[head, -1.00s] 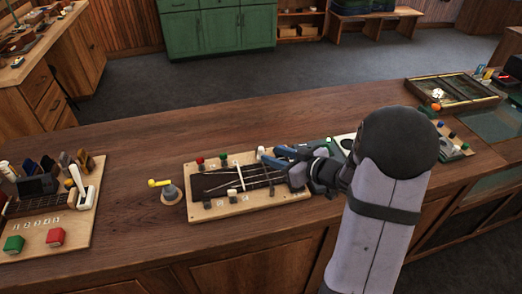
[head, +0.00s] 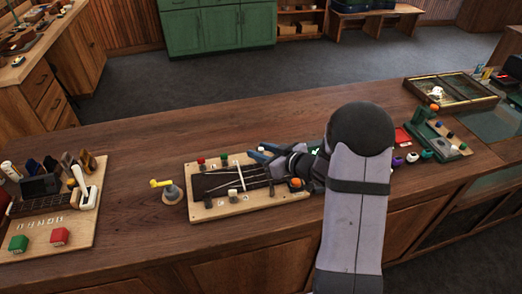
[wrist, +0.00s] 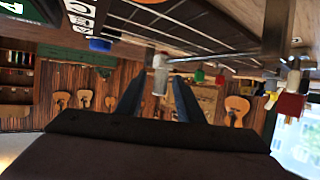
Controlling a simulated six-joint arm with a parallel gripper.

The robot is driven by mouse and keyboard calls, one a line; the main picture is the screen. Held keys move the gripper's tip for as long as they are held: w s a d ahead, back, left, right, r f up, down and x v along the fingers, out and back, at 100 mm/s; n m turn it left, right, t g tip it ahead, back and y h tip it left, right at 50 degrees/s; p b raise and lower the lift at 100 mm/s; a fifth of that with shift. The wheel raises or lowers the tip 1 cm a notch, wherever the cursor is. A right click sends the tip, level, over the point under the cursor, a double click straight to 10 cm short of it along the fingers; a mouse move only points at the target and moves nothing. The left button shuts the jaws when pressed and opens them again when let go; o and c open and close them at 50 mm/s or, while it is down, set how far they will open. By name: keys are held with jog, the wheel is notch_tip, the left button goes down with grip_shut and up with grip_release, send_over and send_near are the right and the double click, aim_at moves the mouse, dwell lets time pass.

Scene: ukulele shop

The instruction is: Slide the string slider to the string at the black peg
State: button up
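The wooden string board (head: 205,213) lies on the counter, with a dark panel crossed by strings. Red (head: 201,161) and green (head: 224,158) pegs stand along its far edge. A pale bar (head: 239,172) crosses the strings, and a white knob (head: 232,194) stands near the front. I cannot tell surely which part is the slider, and I cannot make out a black peg.
A second board (head: 82,226) with red and green blocks is further left. An orange knob (head: 295,183) sits at the string board's right. Small coloured pieces (head: 427,154) lie right of my arm.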

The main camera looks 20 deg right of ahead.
grip_shut()
jog(key=shift+s, duration=2.6)
grip_release()
